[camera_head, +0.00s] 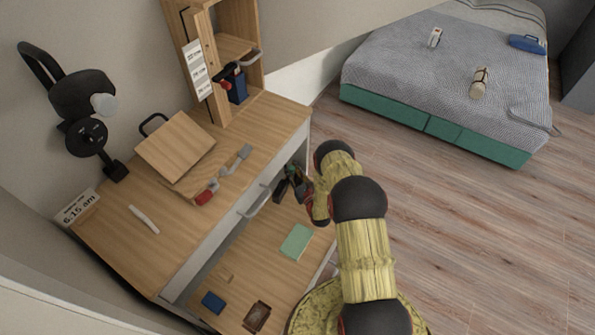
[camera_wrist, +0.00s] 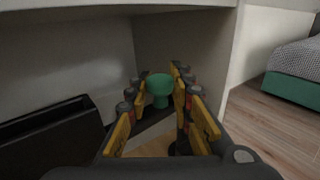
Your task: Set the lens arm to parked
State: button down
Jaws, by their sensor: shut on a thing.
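My gripper (camera_wrist: 162,82) is shut on a green knob (camera_wrist: 160,90), with its fingers on either side of it in the wrist view. In the head view my gripper (camera_head: 290,184) is low beside the front of the wooden desk (camera_head: 180,226), near its right end. The knob's mount is hidden. I cannot tell whether the knob belongs to the lens arm. A black fixture (camera_head: 82,92) with a rounded head and a dial (camera_head: 86,137) stands at the desk's back left. Nothing visible marks a parked position.
A lower wooden surface (camera_head: 262,240) holds a green book (camera_head: 296,242), a blue item (camera_head: 213,302) and a brown item (camera_head: 257,316). A drawer handle (camera_head: 256,203) sticks out near my gripper. The floor (camera_head: 470,220) toward the bed (camera_head: 440,70) is clear.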

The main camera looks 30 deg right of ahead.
dwell(0.3)
jog(key=c, duration=1.8)
grip_release()
jog(key=shift+a, duration=0.1)
jog(key=s, duration=1.2)
jog(key=shift+a, duration=0.25)
jog(key=shift+c, duration=0.2)
